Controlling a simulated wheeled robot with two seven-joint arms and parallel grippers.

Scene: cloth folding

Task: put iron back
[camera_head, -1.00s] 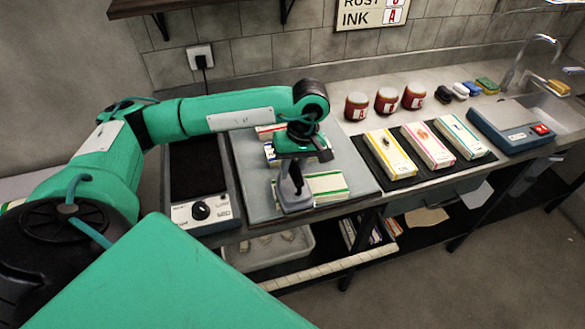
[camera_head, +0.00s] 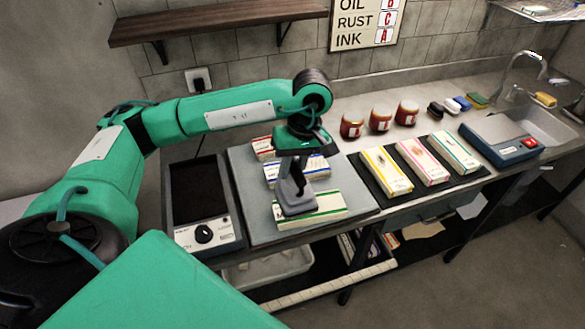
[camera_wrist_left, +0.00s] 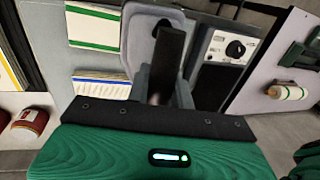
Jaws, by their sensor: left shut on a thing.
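My left gripper (camera_head: 293,168) is shut on a grey iron (camera_head: 297,203), held upright over the grey board. The iron overlaps the left part of a green-striped folded cloth (camera_head: 325,206) in the head view; I cannot tell if it touches the board. The left wrist view shows part of the iron (camera_wrist_left: 140,38) between the gripper and the board. Left of the board is a dark-topped unit with a dial (camera_head: 205,235), also in the wrist view (camera_wrist_left: 228,48). My right gripper is out of view.
Blue-striped (camera_head: 280,174) and red-striped (camera_head: 263,148) folded cloths lie on the grey board (camera_head: 350,185). Three jars (camera_head: 380,118) stand behind, with three folded cloths on a dark mat (camera_head: 402,192) to the right. A wall shelf (camera_head: 215,22) hangs above.

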